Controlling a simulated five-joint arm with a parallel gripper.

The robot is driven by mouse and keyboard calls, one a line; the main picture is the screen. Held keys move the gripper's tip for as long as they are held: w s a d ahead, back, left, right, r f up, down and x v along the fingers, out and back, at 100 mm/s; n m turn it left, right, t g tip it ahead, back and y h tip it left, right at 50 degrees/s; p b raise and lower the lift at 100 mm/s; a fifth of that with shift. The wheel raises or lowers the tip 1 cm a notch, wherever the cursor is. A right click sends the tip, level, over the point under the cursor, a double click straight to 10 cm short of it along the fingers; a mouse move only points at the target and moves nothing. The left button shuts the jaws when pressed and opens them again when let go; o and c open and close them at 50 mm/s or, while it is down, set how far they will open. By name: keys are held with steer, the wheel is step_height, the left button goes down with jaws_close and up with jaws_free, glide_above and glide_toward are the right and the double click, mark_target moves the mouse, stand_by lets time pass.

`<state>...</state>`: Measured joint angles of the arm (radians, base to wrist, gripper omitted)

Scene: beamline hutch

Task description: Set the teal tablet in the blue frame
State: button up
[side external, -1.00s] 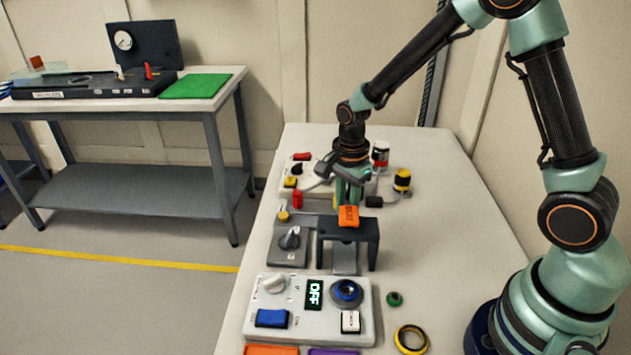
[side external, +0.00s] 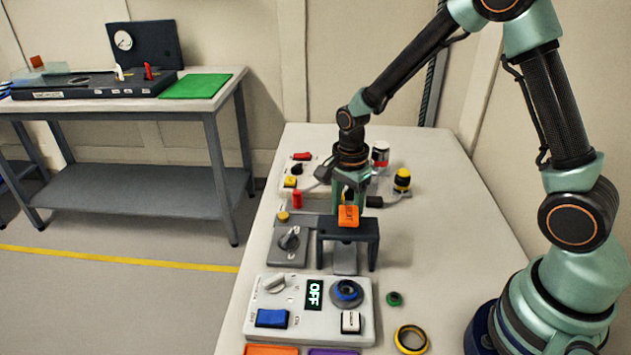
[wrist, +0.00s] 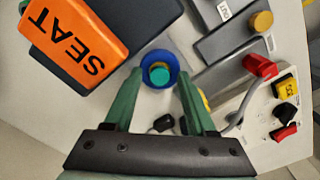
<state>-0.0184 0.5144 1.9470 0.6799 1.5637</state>
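A round blue frame (wrist: 149,62), ring-like, lies on the pale bench beside a black stand. A teal tablet (wrist: 159,75) shows as a small round disc within the blue ring; whether it is seated or stands above it, I cannot tell. My gripper (wrist: 159,72) has its two green fingers apart, with the ring and tablet seen between their tips. The fingers do not visibly press on the tablet. In the side view my gripper (side external: 349,200) points down behind the black stand, which hides the frame and tablet.
The black stand (side external: 362,232) carries an orange SEAT tag (side external: 348,216), close to my fingers. A grey knob box (side external: 289,246) stands left of it. A red cap (wrist: 260,66) and a button panel (wrist: 283,110) are nearby. A panel reading OFF (side external: 293,321) is in front.

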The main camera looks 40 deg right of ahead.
steer(key=shift+r, duration=0.1)
step_height(320, 180, up, 12)
steer(key=s+r+n+t, duration=0.5)
steer(key=s+r+n, duration=0.3)
steer(key=n, duration=0.9)
steer(key=shift+s+d+r+n+t, duration=0.3)
steer(key=shift+s+d+n, duration=0.1)
steer(key=shift+s, duration=1.15)
